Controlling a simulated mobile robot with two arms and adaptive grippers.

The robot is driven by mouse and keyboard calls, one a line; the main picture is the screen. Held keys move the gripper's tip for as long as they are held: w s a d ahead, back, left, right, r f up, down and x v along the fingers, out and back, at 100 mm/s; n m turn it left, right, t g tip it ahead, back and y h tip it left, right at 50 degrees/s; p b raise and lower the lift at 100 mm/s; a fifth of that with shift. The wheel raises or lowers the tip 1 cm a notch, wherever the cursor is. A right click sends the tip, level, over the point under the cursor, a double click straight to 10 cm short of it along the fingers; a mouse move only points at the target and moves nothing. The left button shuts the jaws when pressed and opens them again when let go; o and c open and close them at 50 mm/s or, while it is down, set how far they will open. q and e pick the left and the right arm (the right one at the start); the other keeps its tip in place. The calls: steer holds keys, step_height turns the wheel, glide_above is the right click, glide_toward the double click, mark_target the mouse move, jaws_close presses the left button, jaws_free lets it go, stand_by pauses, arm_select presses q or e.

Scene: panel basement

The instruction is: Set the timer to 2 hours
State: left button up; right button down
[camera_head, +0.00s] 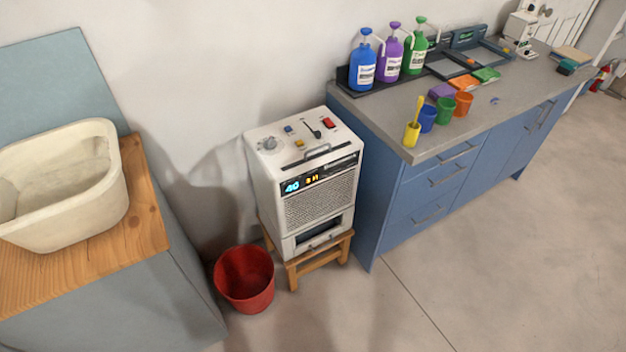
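A white box-shaped appliance (305,180) stands on a low wooden stool between the sink cabinet and the blue counter. Its front has a dark display (303,183) with lit digits that look like "40" and smaller yellow marks beside them. Its top carries a round dial (269,144) at the left, small blue and yellow buttons (293,136), a black lever (313,130) and a red switch (329,123). A dark handle lies along the front top edge. I cannot read the dial's markings. Neither of my grippers is in view.
A red bucket (244,279) stands on the floor by the stool (293,276). A pale basin (75,190) sits on a wooden top at the left. The blue counter (420,190) at the right holds bottles and coloured cups. The floor in front is clear.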

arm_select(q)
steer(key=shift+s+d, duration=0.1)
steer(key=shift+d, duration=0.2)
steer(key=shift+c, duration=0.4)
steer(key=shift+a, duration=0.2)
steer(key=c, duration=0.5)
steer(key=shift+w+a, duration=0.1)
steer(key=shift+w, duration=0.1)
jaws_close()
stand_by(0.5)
